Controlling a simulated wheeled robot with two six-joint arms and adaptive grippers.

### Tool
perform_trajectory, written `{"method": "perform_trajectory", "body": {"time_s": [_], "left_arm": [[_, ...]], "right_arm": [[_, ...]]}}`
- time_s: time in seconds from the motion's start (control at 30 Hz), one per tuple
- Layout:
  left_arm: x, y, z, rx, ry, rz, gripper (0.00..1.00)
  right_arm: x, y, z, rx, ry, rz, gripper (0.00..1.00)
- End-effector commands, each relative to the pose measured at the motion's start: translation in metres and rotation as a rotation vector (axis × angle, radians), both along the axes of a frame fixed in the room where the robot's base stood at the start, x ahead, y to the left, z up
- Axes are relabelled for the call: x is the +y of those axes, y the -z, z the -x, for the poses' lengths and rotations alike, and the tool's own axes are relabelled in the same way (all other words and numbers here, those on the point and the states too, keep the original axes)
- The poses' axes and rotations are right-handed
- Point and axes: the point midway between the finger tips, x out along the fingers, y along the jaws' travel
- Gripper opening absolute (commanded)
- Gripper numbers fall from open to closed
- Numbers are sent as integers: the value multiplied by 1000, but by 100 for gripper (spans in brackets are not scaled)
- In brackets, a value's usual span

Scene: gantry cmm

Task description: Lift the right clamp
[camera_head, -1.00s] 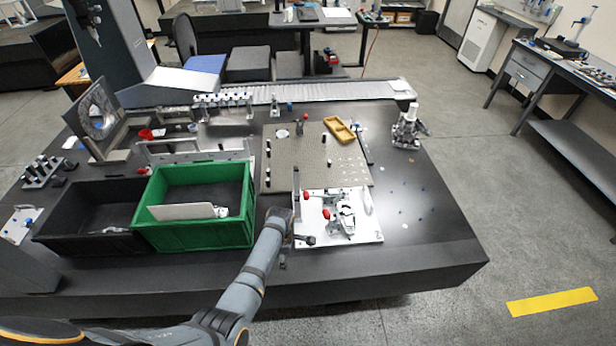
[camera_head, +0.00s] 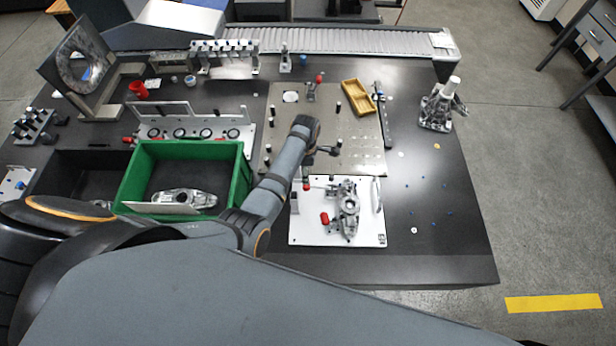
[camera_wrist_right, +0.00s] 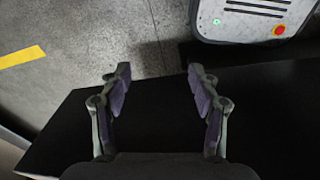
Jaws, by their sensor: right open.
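A white fixture plate (camera_head: 310,236) lies on the table, right of centre in the head view. A grey metal casting (camera_head: 347,208) sits on it. A red clamp handle (camera_head: 325,218) is at the casting's left side, and another red handle (camera_head: 306,186) is at the plate's back left. I cannot tell which belongs to the right clamp. My left gripper (camera_head: 326,150) is behind the white plate, over the grey plate; its finger state is unclear. My right gripper (camera_wrist_right: 157,80) is open and empty in the right wrist view, with a dark surface and floor beyond; no clamp shows there.
A green bin (camera_head: 240,182) holding a casting stands left of my left arm, beside a black bin (camera_head: 75,170). The grey pegged plate (camera_head: 358,150) carries a yellow tray (camera_head: 358,96). A metal part (camera_head: 437,110) stands at right. The table's front right is mostly clear.

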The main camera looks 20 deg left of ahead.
Motion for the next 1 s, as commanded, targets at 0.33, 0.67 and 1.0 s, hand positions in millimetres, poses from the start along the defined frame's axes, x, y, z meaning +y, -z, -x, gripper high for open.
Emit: {"method": "perform_trajectory", "body": {"time_s": [0.33,0.67,1.0], "left_arm": [[0,58,0,-1,0,0,62],[0,104,0,-1,0,1,62],[0,102,0,-1,0,0,55]], "right_arm": [[1,48,13,18,1,-1,62],[7,97,-12,-19,2,-9,62],[6,97,6,7,3,-7,62]]}}
